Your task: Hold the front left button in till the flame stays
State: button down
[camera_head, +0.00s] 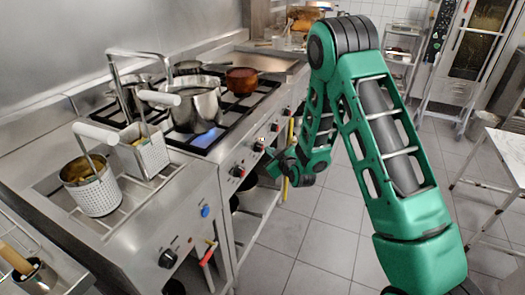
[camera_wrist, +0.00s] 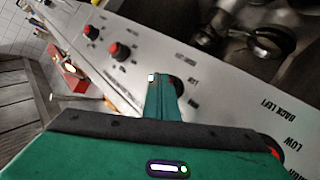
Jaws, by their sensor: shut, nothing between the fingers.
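The stove's front panel (camera_head: 228,182) carries red and black knobs, one of them a knob (camera_head: 238,171) left of my gripper. My gripper (camera_head: 270,158) is at this panel in the head view. In the wrist view its narrow green fingers (camera_wrist: 160,80) are shut and empty, with their tips against or just in front of the panel. A knob (camera_wrist: 176,86) is partly hidden right behind the fingers. A small pale spot shows at the fingertips; I cannot tell whether it is a button. A blue glow (camera_head: 192,139) shows under the large steel pot (camera_head: 195,105).
Two more red-topped knobs (camera_wrist: 119,50) sit farther along the panel. A brown pan (camera_head: 242,80) stands on the hob (camera_head: 225,133). Fryer baskets (camera_head: 97,192) hang at the left. A white table (camera_head: 503,150) stands at the right; the tiled floor (camera_head: 310,235) between is clear.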

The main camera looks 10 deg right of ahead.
jog(key=shift+s+d, duration=0.45)
jog(key=shift+d, duration=0.2)
jog(key=shift+s+d, duration=0.7)
jog(key=shift+d, duration=0.3)
jog(key=shift+s+d, duration=0.7)
jog(key=shift+d, duration=0.25)
jog(key=shift+r, duration=0.1)
